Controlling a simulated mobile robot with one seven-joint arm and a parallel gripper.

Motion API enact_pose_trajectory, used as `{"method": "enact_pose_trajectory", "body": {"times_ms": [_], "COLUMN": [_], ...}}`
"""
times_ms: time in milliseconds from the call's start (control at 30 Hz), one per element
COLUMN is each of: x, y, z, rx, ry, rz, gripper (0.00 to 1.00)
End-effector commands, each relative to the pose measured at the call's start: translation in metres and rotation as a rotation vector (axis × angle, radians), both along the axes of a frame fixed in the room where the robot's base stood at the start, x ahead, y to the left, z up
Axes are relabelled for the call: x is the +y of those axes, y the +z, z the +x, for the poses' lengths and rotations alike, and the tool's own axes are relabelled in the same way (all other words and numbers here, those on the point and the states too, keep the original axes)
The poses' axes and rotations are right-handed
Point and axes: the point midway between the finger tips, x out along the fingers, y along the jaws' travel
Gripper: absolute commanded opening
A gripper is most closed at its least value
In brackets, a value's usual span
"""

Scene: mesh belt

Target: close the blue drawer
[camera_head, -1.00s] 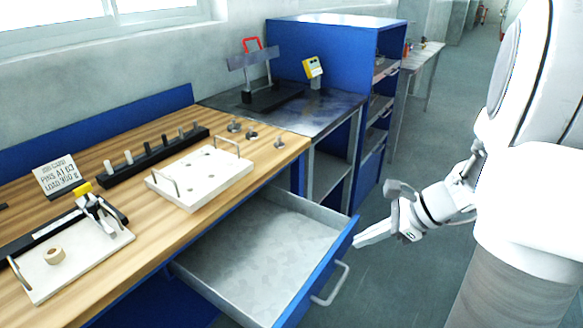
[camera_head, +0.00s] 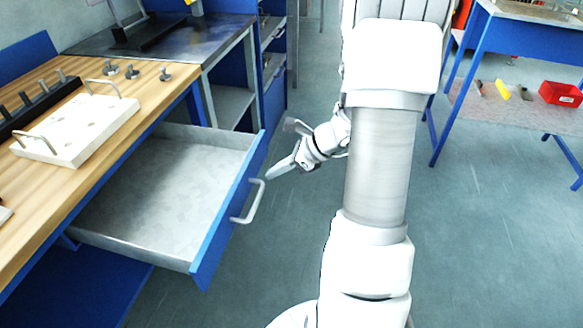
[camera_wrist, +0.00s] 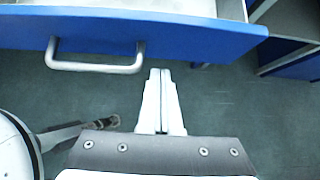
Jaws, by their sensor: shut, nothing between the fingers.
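The blue drawer (camera_head: 228,208) is pulled far out from under the wooden workbench, and its grey metal inside is empty. Its silver bar handle (camera_head: 249,203) is on the blue front. My gripper (camera_head: 270,176) is shut and empty, just outside the drawer front, close to the far end of the handle. In the wrist view the fingertips (camera_wrist: 160,72) point at the blue drawer front (camera_wrist: 185,40), to the right of the handle (camera_wrist: 95,68). I cannot tell whether they touch the front.
A white block with handles (camera_head: 80,125) and a black pin rack (camera_head: 35,105) sit on the wooden bench top (camera_head: 150,85). A blue table (camera_head: 520,38) stands at the right, with a red bin (camera_head: 561,94) on its lower shelf. The floor between is clear.

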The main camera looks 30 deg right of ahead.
Motion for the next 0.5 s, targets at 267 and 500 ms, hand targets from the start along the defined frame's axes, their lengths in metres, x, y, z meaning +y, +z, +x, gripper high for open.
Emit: {"method": "enact_pose_trajectory", "body": {"times_ms": [267, 500], "x": [0.02, 0.022], "y": [0.003, 0.003], "z": [0.021, 0.023], "rx": [-0.004, -0.003], "ry": [0.002, 0.001], "rz": [-0.001, -0.002], "gripper": [0.0, 0.0]}}
